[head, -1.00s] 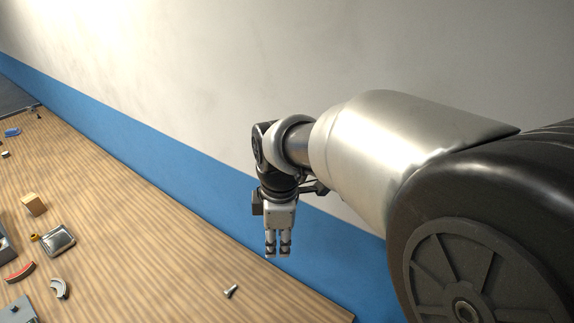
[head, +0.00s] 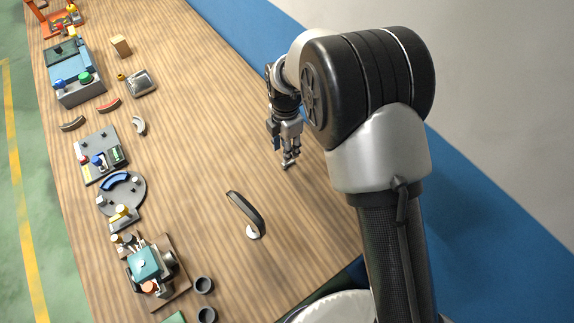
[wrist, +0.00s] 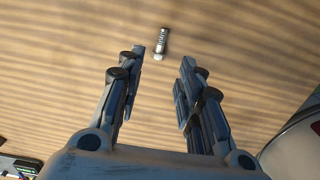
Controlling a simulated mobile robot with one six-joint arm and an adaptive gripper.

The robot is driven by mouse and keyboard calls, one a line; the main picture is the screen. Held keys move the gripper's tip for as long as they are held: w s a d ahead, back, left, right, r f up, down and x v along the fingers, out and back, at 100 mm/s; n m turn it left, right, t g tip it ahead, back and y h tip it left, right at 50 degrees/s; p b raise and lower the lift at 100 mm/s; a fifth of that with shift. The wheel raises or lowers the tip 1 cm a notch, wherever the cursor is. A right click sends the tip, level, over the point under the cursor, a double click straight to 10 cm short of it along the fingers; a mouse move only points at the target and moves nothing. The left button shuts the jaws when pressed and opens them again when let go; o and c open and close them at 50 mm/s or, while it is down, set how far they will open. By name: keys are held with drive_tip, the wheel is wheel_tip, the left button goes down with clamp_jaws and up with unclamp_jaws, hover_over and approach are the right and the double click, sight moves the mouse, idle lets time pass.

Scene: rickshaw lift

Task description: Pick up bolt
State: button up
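The bolt (head: 288,165) is small and metallic and lies on the wooden table (head: 205,130), just below my gripper's fingertips in the head view. In the wrist view the bolt (wrist: 161,43) lies just past the fingertips, lined up with the gap between them, its pale end towards me. My gripper (head: 290,150) points down at the table. In the wrist view my gripper (wrist: 163,56) is open, with its two fingers apart and nothing held. The exact height of the fingertips above the table is hard to tell.
A metal tray (head: 141,84), a wooden block (head: 121,46) and a control box (head: 75,75) stand at the left. A teal-topped device (head: 146,263) is at the lower left. Table around the bolt is clear.

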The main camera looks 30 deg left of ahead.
drive_tip(key=f, duration=0.2)
drive_tip(key=f+b, duration=0.1)
drive_tip(key=f, duration=0.2)
drive_tip(key=f+b, duration=0.1)
drive_tip(key=f, duration=0.1)
drive_tip(key=shift+w+f, duration=0.25)
drive_tip(key=shift+f, duration=0.15)
drive_tip(key=shift+r, duration=0.1)
clamp_jaws()
